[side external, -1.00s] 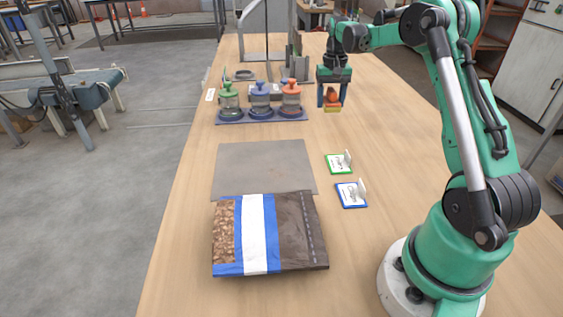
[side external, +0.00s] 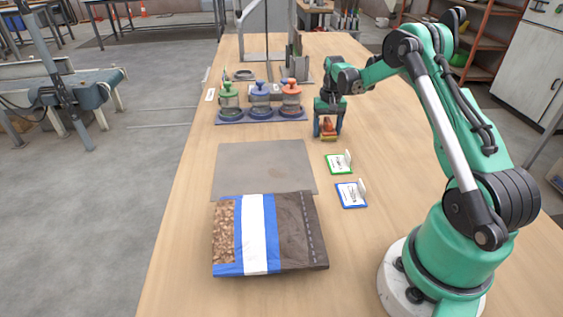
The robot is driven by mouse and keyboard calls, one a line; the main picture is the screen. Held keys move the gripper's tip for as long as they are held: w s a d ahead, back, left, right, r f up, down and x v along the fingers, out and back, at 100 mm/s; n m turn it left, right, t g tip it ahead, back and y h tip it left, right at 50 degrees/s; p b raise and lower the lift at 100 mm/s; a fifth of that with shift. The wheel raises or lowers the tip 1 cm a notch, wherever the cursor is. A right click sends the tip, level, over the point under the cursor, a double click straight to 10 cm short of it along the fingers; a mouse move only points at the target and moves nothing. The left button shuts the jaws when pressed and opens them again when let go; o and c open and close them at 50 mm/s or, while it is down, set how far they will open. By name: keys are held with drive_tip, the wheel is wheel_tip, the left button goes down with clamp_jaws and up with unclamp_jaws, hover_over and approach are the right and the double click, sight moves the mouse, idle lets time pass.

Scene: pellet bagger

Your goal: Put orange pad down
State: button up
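My gripper (side external: 328,135) points down over the right part of the wooden table, beyond the green-edged pad. The orange pad (side external: 328,125) shows between its two fingers, and they look shut on it. The pad is small and partly hidden by the fingers. It is very low, at or just above the table top; I cannot tell whether it touches.
A green-edged pad (side external: 339,163) and a blue-edged pad (side external: 351,194) lie nearer. Left of them are a grey mat (side external: 262,165) and a pellet bag (side external: 268,235). A blue tray (side external: 262,118) with green, blue and orange-topped jars stands left of my gripper.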

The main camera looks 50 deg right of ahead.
sight(327, 119)
drive_tip(key=shift+o, duration=1.1)
wheel_tip(327, 119, up, 12)
drive_tip(key=shift+f, duration=0.1)
drive_tip(key=shift+a+r, duration=0.15)
drive_tip(key=shift+r, duration=0.15)
drive_tip(key=s+a+r+n+t+h, duration=0.1)
drive_tip(key=s+a+r+n+t, duration=0.15)
drive_tip(key=a, duration=0.75)
drive_tip(key=s+a+r+n+t, duration=0.2)
drive_tip(key=a+n, duration=0.2)
drive_tip(key=a, duration=0.6)
drive_tip(key=s+a+f+n+t+y, duration=0.1)
drive_tip(key=s+a+f+n+t, duration=0.1)
drive_tip(key=a, duration=0.4)
drive_tip(key=shift+s+a+f+t, duration=0.2)
drive_tip(key=shift+s+f+t, duration=0.25)
drive_tip(key=shift+s, duration=0.7)
